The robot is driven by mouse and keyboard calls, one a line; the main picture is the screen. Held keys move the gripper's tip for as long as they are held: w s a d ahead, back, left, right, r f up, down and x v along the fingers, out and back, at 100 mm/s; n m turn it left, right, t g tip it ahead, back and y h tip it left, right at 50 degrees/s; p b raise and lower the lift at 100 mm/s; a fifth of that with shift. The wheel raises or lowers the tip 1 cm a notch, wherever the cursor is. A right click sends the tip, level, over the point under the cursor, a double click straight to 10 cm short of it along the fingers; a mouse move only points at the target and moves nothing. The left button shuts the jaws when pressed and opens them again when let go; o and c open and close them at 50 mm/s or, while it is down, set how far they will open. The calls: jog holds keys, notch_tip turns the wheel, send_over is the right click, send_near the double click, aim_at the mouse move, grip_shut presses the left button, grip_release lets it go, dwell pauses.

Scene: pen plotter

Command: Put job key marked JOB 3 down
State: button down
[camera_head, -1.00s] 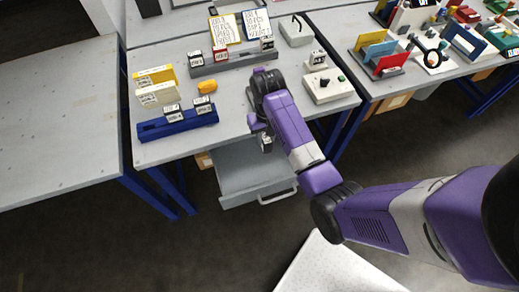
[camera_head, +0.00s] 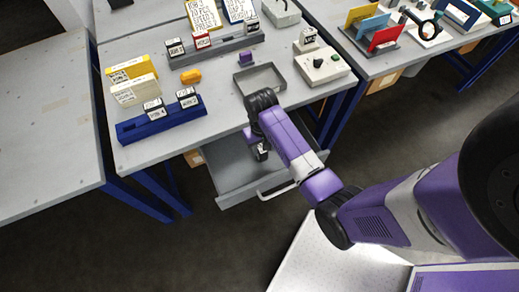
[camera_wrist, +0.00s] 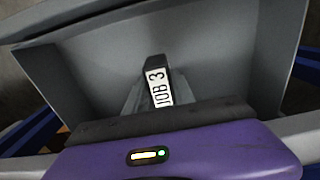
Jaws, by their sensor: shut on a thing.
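The job key (camera_wrist: 157,85) marked JOB 3 shows in the wrist view as a dark block with a white label, held at the end of my gripper. My gripper (camera_head: 260,146) is shut on it in the head view, with the small dark-and-white key (camera_head: 263,154) below the fingers. They are over the open grey drawer (camera_head: 224,176) under the front edge of the table. The drawer's grey inside also fills much of the wrist view (camera_wrist: 215,65). I cannot tell whether the key touches the drawer floor. The fingertips are partly hidden.
A grey tray (camera_head: 240,86) sits on the table above the drawer, with a small purple block (camera_head: 246,58) behind it. A blue rack (camera_head: 135,130) holds two keys at left. A control box (camera_head: 322,64) stands at right. The drawer handle (camera_head: 277,190) juts forward.

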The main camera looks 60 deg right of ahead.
jog(key=shift+f, duration=0.3)
jog(key=c, duration=1.1)
grip_release()
jog(key=shift+o, duration=0.2)
notch_tip(320, 180, up, 12)
jog(key=s+a+f+n+t, duration=0.1)
jog(key=s+a+t, duration=0.1)
jog(key=a, duration=0.1)
jog(key=s+a+f+n+t+h, duration=0.1)
jog(key=s+a+f+t, duration=0.1)
jog(key=a, duration=0.2)
jog(key=s+a+f+n+t, duration=0.1)
jog(key=s+a+t, duration=0.1)
jog(key=s+a, duration=0.1)
jog(key=shift+a+f+h, duration=0.25)
jog(key=shift+f+h, duration=0.1)
jog(key=shift+h, duration=0.05)
jog(key=s+a+r+n+t, duration=0.1)
jog(key=s+a+r+t, duration=0.1)
jog(key=r, duration=0.5)
jog(key=s+a+r+n+t+y, duration=0.1)
jog(key=s+a+r+t, duration=0.2)
jog(key=r, duration=0.5)
jog(key=s+a+r+n+t, duration=0.1)
jog(key=s+a+r+t, duration=0.2)
jog(key=s+r, duration=0.3)
notch_tip(320, 180, up, 2)
jog(key=shift+s+a+n+t+y, duration=0.2)
jog(key=shift+s+n+t+y, duration=0.2)
jog(key=shift+t, duration=0.1)
